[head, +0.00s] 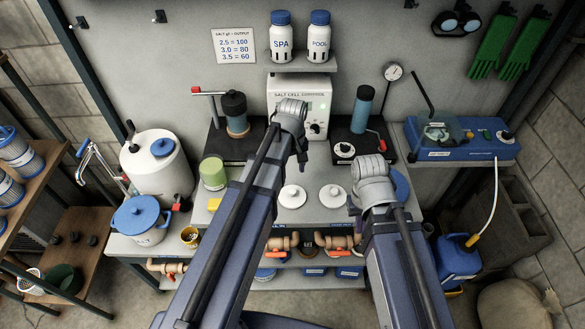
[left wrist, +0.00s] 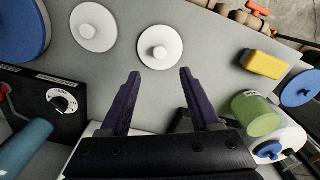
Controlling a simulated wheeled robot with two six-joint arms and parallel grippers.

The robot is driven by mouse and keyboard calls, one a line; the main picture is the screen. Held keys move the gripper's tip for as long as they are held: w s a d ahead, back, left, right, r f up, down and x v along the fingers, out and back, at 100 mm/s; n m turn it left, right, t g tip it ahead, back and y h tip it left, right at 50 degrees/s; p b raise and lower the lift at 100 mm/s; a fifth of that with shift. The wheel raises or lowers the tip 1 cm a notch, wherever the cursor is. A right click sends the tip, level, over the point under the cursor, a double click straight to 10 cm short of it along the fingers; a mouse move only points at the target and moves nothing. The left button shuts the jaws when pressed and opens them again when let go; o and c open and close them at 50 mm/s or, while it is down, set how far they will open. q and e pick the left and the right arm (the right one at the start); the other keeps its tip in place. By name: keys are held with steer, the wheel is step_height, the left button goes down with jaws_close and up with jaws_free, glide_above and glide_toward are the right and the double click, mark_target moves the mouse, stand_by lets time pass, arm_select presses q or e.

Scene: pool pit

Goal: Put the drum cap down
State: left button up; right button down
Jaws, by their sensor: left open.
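A white drum (head: 155,168) stands at the left end of the bench with a blue cap (head: 162,147) on its top; the drum's cap also shows in the left wrist view (left wrist: 269,149). I cannot tell whether this is the cap of the task. My left gripper (head: 303,160) is over the middle of the bench. In the left wrist view its fingers (left wrist: 155,88) are apart with nothing between them. A white knobbed disc (left wrist: 160,47) lies beyond the fingertips. My right gripper (head: 353,204) is over the bench's right part, its jaws mostly hidden.
A second white disc (head: 292,196) and a blue disc (head: 400,186) lie on the bench. A green jar (head: 213,173) and yellow block (left wrist: 266,64) are to the left. A blue-lidded bucket (head: 142,220) stands at the left front. Black stands line the back.

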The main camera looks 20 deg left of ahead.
arm_select(q)
steer(key=s+d+r+m+y, duration=0.1)
steer(key=s+d+r+m, duration=0.1)
steer(key=s+d+m, duration=0.8)
steer(key=s+m, duration=0.1)
steer(key=s, duration=0.3)
steer(key=shift+s+d+m+p, duration=0.15)
steer(key=shift+d+m+p, duration=0.15)
steer(key=shift+p, duration=0.1)
arm_select(e)
steer(key=shift+r, duration=0.95)
arm_select(q)
step_height(320, 180, down, 6)
steer(key=b, duration=0.5)
steer(key=shift+r+b, duration=0.15)
steer(key=shift+b, duration=0.15)
arm_select(e)
step_height(320, 180, down, 6)
steer(key=shift+r, duration=0.15)
